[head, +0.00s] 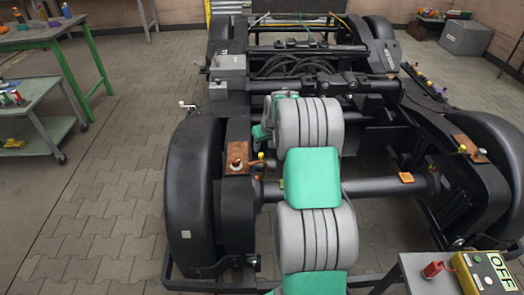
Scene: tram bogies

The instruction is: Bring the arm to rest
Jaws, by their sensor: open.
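My arm, with grey ribbed joints and green links, rises from the bottom centre of the head view and reaches forward over the black tram bogie (190,205). A small further part of the arm shows at the left behind its upper joint. My gripper does not show; the arm's own links seem to hide it. I cannot tell whether the arm touches the bogie.
A grey stand with a yellow OFF box (483,272) and a red knob (433,269) is at bottom right. A green-legged bench (45,35) and a grey trolley (40,95) stand at left. A grey box (466,37) is at back right. The paved floor at left is clear.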

